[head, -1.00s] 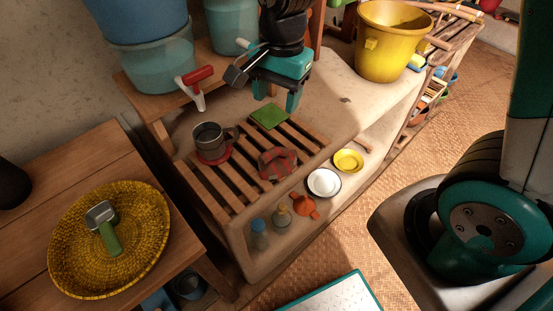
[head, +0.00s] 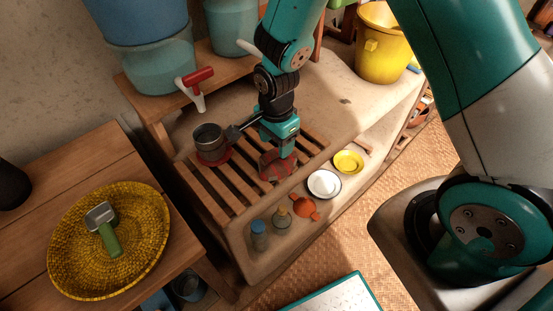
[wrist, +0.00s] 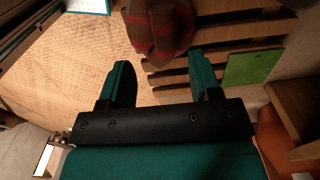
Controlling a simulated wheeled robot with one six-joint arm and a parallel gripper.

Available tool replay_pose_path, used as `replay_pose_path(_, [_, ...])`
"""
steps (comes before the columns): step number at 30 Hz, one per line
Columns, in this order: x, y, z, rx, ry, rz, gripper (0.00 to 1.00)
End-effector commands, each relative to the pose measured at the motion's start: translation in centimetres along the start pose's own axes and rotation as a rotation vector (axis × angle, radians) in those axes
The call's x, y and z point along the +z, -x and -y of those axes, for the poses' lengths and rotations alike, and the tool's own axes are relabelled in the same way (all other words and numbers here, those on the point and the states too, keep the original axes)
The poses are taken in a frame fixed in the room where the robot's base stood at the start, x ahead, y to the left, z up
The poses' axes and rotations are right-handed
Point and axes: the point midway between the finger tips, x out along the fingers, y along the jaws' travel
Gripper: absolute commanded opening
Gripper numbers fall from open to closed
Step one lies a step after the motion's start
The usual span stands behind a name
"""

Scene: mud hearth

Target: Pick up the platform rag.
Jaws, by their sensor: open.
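The platform rag, a crumpled red and grey striped cloth (head: 272,170), lies on the wooden slats of the platform. In the wrist view the rag (wrist: 160,28) is at the top, just beyond and between the fingertips. My gripper (head: 284,150) is pointing down above the rag in the head view and partly covers it. In the wrist view my gripper (wrist: 160,62) has its two teal fingers apart with nothing between them. I cannot tell whether the fingertips touch the cloth.
A green square (wrist: 250,67) lies on the slats, nearby. A white bowl (head: 323,183), yellow dish (head: 348,161) and orange item (head: 305,207) sit along the front side.

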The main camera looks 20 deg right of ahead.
Motion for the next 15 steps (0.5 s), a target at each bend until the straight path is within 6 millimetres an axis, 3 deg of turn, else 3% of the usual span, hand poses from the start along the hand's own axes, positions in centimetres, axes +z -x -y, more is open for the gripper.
replay_pose_path(9, [-0.1, -4.3, 0.1, 0.003, 0.0, 0.0, 0.57])
replay_pose_path(15, [-0.1, -5.1, 0.1, 0.0, 0.0, 0.0, 0.57])
